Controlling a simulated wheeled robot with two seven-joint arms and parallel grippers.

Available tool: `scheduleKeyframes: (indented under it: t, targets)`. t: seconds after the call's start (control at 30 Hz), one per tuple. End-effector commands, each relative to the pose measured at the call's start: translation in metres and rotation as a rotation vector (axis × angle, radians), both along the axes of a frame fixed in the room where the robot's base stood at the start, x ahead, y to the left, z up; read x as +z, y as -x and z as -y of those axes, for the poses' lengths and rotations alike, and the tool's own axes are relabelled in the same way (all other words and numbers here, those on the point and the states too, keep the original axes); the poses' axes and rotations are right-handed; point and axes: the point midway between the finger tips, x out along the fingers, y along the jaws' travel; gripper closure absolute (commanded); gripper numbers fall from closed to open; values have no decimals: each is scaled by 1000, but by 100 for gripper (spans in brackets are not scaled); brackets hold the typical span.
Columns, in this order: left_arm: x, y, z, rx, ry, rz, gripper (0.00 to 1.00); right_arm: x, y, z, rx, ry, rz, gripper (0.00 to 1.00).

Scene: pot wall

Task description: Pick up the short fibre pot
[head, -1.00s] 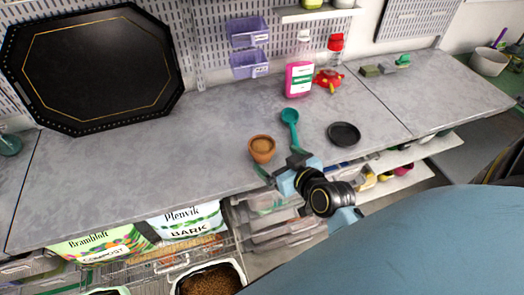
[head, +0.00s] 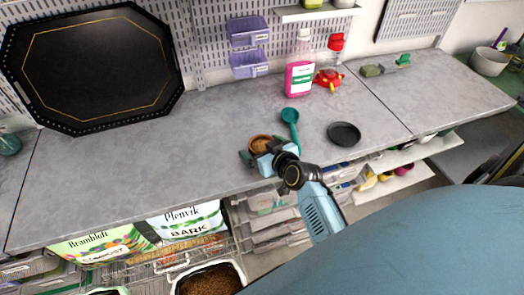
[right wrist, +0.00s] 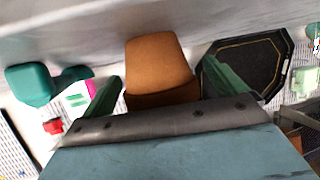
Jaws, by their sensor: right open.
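The short fibre pot (head: 260,142) is a small orange-brown pot standing upright on the grey bench near its front edge. My right gripper (head: 261,156) is at the pot's near side, with its fingers reaching to either side of it, and hides its lower part. In the right wrist view the pot (right wrist: 160,65) sits between the two green fingers of the open gripper (right wrist: 160,90). A gap shows on each side, so the fingers do not appear to grip it. My left gripper is not in view.
A teal scoop (head: 291,120) lies just right of the pot, and a black saucer (head: 344,133) further right. A pink bottle (head: 299,70) and a red spray head (head: 329,78) stand behind. A black tray (head: 90,70) leans at the left. The bench's left middle is clear.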

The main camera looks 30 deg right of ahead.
Motion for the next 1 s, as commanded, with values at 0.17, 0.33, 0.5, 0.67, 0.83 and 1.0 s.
scheduleKeyframes:
  t: [0.17,0.33,0.5,0.67,0.83,1.0]
  targets:
    - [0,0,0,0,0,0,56,0,0,0,0,0,0,10]
    - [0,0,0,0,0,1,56,0,0,0,0,0,0,32]
    - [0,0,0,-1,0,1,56,0,1,0,0,0,0,53]
    - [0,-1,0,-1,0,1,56,1,0,0,0,0,1,57]
    - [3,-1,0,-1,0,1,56,11,0,0,0,1,4,57]
    - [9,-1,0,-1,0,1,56,45,0,0,0,2,6,57]
